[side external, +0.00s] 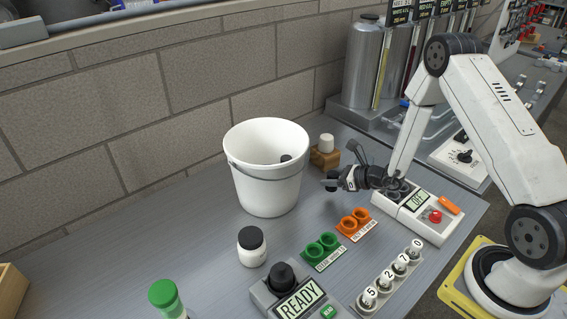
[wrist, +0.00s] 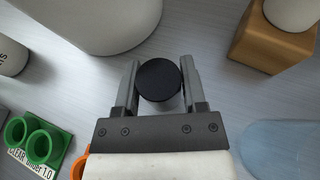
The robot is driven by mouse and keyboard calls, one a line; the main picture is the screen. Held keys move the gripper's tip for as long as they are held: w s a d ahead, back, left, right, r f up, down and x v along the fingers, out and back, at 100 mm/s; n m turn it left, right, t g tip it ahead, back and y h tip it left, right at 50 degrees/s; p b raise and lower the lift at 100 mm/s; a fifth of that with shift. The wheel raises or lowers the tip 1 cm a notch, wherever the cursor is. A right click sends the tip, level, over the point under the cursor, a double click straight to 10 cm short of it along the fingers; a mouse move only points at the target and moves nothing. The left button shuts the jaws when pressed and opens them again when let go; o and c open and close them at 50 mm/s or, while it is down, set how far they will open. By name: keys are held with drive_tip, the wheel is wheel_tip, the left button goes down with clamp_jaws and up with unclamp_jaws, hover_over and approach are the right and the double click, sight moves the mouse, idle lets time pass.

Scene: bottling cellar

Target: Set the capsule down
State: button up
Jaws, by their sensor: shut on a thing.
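In the wrist view the capsule (wrist: 159,80) shows as a black disc between both fingers. My gripper (wrist: 159,66) is shut on its sides. In the side view my gripper (side external: 340,182) reaches low over the grey bench, right of the white bucket and behind the orange cups. I cannot tell whether the capsule touches the bench or is just above it.
The white bucket (side external: 268,185) holds a dark piece. A wooden block (side external: 324,158) with a white cap stands behind my gripper. Orange cups (side external: 354,222), green cups (side external: 321,247) and a device reading OFF (side external: 417,212) stand near. Bare bench surrounds the capsule (wrist: 205,40).

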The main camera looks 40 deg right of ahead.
sight(329, 195)
drive_tip(key=shift+f, duration=1.5)
drive_tip(key=o, duration=0.7)
drive_tip(key=shift+f, duration=0.1)
drive_tip(key=v, duration=1.2)
